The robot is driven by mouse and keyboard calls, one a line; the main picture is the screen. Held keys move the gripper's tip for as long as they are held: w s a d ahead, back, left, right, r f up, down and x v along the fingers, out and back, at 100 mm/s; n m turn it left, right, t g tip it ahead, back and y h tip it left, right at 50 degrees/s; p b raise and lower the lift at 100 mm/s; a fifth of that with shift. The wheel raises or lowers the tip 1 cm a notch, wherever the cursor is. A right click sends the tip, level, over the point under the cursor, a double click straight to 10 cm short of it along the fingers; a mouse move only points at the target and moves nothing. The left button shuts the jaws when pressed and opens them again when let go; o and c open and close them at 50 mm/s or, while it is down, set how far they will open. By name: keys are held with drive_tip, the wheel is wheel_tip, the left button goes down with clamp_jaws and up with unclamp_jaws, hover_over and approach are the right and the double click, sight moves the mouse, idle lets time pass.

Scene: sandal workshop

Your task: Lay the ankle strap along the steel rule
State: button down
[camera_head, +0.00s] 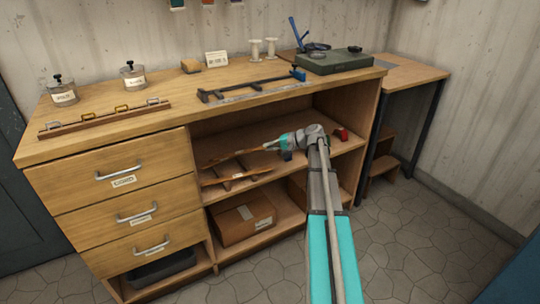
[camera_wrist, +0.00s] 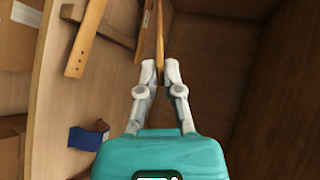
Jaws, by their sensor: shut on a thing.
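My gripper (camera_wrist: 160,66) is shut on a narrow tan strap (camera_wrist: 160,32), seen nearly edge-on in the wrist view. In the head view my gripper (camera_head: 268,147) is inside the open shelf under the bench top, and the held strap (camera_head: 232,157) runs out to its left. I take this strap for the ankle strap; its far end is cut off in the wrist view. The steel rule (camera_head: 268,92) lies on the bench top, along a dark bar frame with a blue end piece, above and apart from my gripper.
A second tan strap (camera_wrist: 84,42) lies on a small rack on the shelf. A small red item (camera_head: 341,134) sits at the shelf's right. The bench top (camera_head: 290,70) overhangs my gripper. A green case (camera_head: 335,61) and a hinge-like bar (camera_head: 105,118) stand on top.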

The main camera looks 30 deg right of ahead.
wheel_tip(320, 180, down, 3)
drive_tip(key=shift+r+b, duration=0.1)
drive_tip(key=shift+b, duration=1)
drive_tip(key=c, duration=0.8)
unclamp_jaws()
drive_tip(key=shift+s+d, duration=0.1)
drive_tip(key=shift+s, duration=0.05)
drive_tip(key=p+v, duration=0.4)
drive_tip(key=v, duration=0.7)
drive_tip(key=shift+s+d+r+p, duration=0.15)
drive_tip(key=shift+s+d+p, duration=0.1)
drive_tip(key=shift+p, duration=0.1)
